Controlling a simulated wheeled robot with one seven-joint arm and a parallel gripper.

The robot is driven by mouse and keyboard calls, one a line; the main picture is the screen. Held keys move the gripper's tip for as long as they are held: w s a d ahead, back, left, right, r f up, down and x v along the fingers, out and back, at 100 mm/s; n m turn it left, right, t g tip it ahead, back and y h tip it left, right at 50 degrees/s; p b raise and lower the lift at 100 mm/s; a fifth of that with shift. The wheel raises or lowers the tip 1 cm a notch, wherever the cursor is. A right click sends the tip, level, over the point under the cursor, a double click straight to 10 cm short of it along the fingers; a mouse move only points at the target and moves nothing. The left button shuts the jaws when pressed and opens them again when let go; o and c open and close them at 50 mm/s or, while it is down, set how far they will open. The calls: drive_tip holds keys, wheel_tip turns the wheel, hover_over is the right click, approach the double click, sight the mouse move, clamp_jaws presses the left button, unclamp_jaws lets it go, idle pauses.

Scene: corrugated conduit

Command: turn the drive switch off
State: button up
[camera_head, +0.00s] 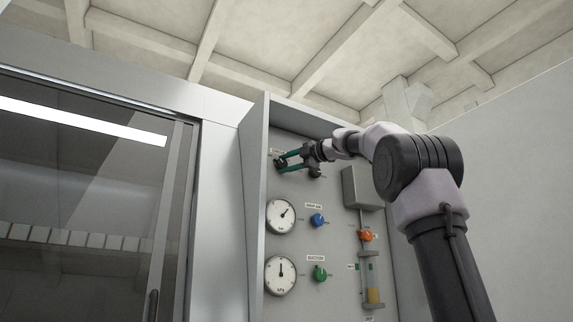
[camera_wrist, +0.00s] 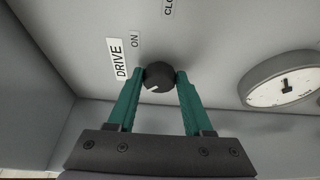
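The drive switch (camera_wrist: 159,75) is a small black round knob on the grey panel, with a white mark on its lower edge in the wrist view. A "DRIVE" label (camera_wrist: 117,59) and an "ON" label (camera_wrist: 135,40) are beside it. My gripper (camera_wrist: 162,74) has its two green fingers on opposite sides of the knob, and both tips appear to touch it.
Below are two round gauges (camera_head: 281,216) (camera_head: 280,275), a blue knob (camera_head: 318,220) and a green knob (camera_head: 319,273). A grey box (camera_head: 362,188) and an orange knob (camera_head: 366,235) are at right. The panel's left side wall (camera_head: 254,180) stands out close to the switch.

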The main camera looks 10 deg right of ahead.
drive_tip(key=o, duration=0.3)
drive_tip(key=shift+o, duration=0.2)
drive_tip(key=shift+s, duration=0.1)
drive_tip(key=v, duration=1)
drive_tip(key=shift+s+d, duration=0.2)
drive_tip(key=shift+d, duration=0.1)
